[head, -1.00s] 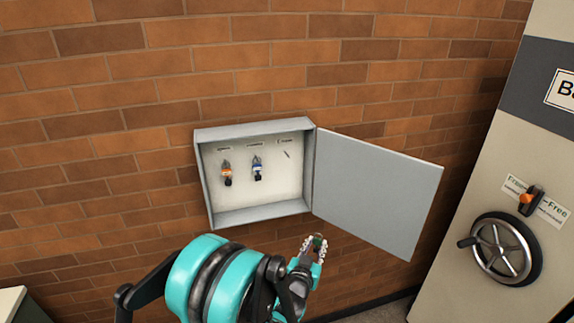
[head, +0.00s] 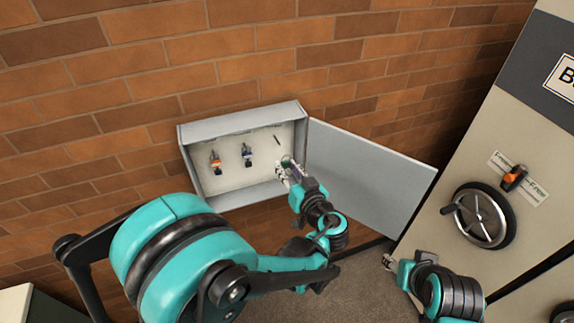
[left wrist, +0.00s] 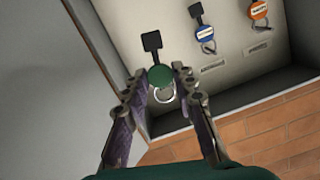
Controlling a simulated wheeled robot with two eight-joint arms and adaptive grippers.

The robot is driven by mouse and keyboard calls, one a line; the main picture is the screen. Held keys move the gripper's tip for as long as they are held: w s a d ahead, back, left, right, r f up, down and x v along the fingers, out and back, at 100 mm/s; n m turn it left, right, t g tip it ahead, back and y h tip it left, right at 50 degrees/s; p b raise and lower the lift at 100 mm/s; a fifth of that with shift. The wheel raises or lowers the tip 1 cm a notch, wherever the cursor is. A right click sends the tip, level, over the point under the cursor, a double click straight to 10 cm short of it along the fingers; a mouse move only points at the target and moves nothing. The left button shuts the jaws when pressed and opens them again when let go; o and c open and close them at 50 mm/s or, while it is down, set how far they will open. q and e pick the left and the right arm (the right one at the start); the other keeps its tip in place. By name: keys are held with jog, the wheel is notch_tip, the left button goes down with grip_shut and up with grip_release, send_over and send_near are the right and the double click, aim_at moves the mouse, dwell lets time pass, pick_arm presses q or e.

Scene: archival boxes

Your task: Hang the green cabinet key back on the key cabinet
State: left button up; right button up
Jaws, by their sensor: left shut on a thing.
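The grey key cabinet (head: 240,121) hangs open on the brick wall. An orange-tagged key (head: 215,160) and a blue-tagged key (head: 247,155) hang inside; a bare hook (head: 277,140) is to their right. My left gripper (head: 286,170) is at the cabinet's lower right opening, below that hook. In the left wrist view it is shut on the green key (left wrist: 160,76), with the round green tag and metal ring between the fingertips and the black part pointing away. My right gripper (head: 388,262) is low at the right, away from the cabinet; its fingers are too small to judge.
The cabinet door (head: 370,180) stands open to the right, close to my left gripper. A beige safe-like door with a handwheel (head: 484,215) and an orange latch (head: 514,178) is further right. Grey floor shows below the cabinet. A pale cabinet top (head: 14,300) is at lower left.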

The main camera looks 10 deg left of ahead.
pick_arm(q)
jog(key=shift+w+a, duration=0.2)
jog(key=shift+w, duration=0.15)
jog(key=shift+b+x, duration=0.4)
jog(key=shift+x, duration=3.75)
jog(key=shift+w+d, duration=0.15)
jog(key=shift+w, duration=0.05)
jog(key=shift+r, duration=0.1)
jog(key=o, duration=1)
jog(key=shift+o, duration=0.2)
